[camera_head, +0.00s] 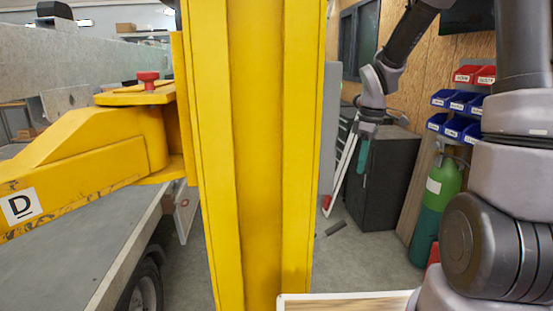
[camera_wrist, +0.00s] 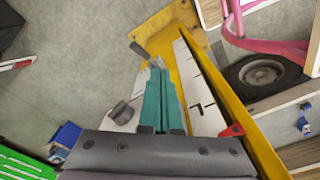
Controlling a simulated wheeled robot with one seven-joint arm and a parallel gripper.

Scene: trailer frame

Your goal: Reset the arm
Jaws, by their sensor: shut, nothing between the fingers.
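My gripper (camera_head: 361,168) hangs at the end of my arm, right of the yellow post, with its teal fingers pointing down in front of a dark cabinet. In the wrist view, my gripper (camera_wrist: 159,66) shows its two teal fingers side by side, closed together. Nothing is held between them. My arm comes from the right edge of the head view, rises past the top edge and comes down again to the gripper.
A thick yellow post (camera_head: 255,150) fills the middle, with a yellow bracket arm (camera_head: 85,160) to its left. A dark cabinet (camera_head: 385,180), a green gas cylinder (camera_head: 434,210) and blue bins (camera_head: 455,130) stand right. Grey floor (camera_wrist: 85,70) shows in the wrist view.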

